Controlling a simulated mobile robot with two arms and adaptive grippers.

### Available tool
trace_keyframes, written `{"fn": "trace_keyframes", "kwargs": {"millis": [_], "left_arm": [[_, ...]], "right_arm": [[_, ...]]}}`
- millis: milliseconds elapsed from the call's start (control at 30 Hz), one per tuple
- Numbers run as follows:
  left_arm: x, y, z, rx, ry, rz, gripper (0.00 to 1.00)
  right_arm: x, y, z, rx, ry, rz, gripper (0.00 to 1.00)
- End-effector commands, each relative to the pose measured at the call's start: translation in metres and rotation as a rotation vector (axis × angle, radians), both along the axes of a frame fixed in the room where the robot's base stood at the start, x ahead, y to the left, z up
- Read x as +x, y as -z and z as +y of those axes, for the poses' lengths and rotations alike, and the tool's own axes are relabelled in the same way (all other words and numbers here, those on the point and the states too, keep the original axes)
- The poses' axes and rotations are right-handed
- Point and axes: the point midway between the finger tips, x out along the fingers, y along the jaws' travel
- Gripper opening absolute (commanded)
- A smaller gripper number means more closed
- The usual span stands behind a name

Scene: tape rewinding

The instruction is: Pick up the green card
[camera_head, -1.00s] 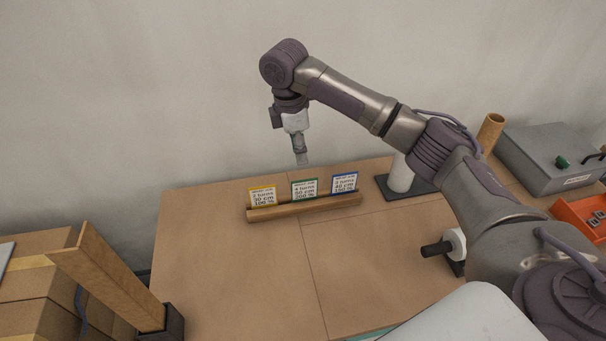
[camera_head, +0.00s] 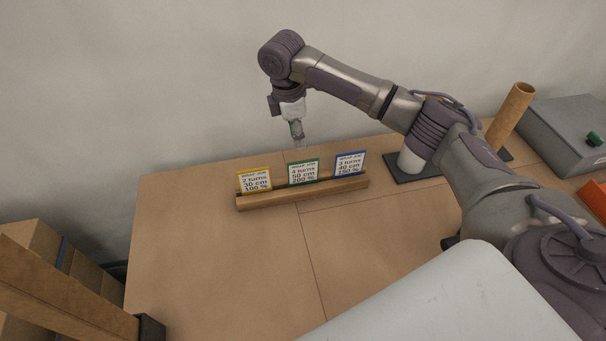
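The green card (camera_head: 303,172) stands in the middle of a wooden holder (camera_head: 290,197) on the table. It reads "4 turns, 50 cm, 200 %". A yellow-edged card (camera_head: 254,182) is at its left and a blue-edged card (camera_head: 350,164) at its right. My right gripper (camera_head: 299,143) points down just above and behind the green card, apart from it as far as I can see. Its fingers are small and seen nearly edge-on, so I cannot tell whether they are open. My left gripper is not in view.
The brown table (camera_head: 200,255) is clear in front of the holder. A white roll (camera_head: 410,161) on a dark base, a cardboard tube (camera_head: 510,117), a grey box (camera_head: 560,130) and an orange tray (camera_head: 594,198) are at the right. Cardboard boxes (camera_head: 85,270) are at the lower left.

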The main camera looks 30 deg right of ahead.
Motion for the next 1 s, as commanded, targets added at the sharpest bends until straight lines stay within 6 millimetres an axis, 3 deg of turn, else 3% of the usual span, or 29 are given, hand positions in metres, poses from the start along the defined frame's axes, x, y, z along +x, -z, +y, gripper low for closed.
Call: {"fn": "trace_keyframes", "kwargs": {"millis": [200, 467, 700, 1000], "left_arm": [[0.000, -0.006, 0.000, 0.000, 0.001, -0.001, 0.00], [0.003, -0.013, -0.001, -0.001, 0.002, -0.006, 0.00], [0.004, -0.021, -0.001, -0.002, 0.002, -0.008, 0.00], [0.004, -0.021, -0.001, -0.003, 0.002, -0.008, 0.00]], "right_arm": [[-0.002, 0.036, -0.005, 0.000, 0.000, 0.002, 0.33], [-0.003, 0.055, -0.008, -0.001, 0.001, 0.002, 0.33], [-0.005, 0.090, -0.013, 0.000, 0.000, 0.001, 0.33], [-0.005, 0.097, -0.014, 0.000, 0.000, 0.000, 0.33]]}}
